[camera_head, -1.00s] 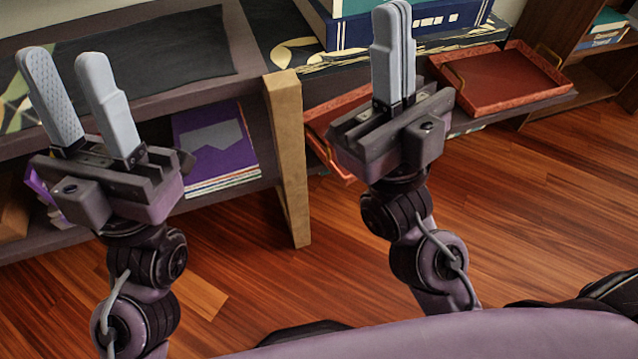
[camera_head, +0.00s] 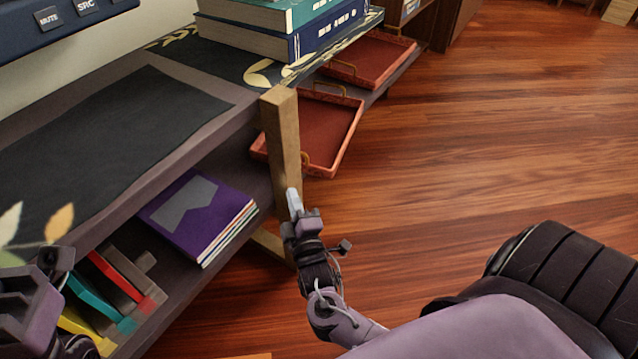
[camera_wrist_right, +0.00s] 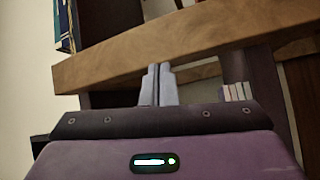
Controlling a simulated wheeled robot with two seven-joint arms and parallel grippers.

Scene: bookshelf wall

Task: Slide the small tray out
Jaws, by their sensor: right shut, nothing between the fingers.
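Two red trays with brass-coloured handles are on the lower shelf, right of the wooden post. The nearer tray (camera_head: 322,150) is partly behind the post and sticks out past the shelf edge. The farther tray (camera_head: 374,62) lies beyond it, partly under the books. My right gripper (camera_head: 294,202) is shut and empty, with its fingers close to the post, below and left of the nearer tray. The wrist view shows its fingers (camera_wrist_right: 158,84) together before the post; no tray shows there. My left gripper (camera_head: 32,305) is cut off at the lower left; its fingers are not visible.
The wooden post (camera_head: 281,140) stands between my right gripper and part of the nearer tray. Thick books (camera_head: 290,35) rest on the top shelf. A purple book (camera_head: 198,210) and several coloured items lie on the lower shelf at left.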

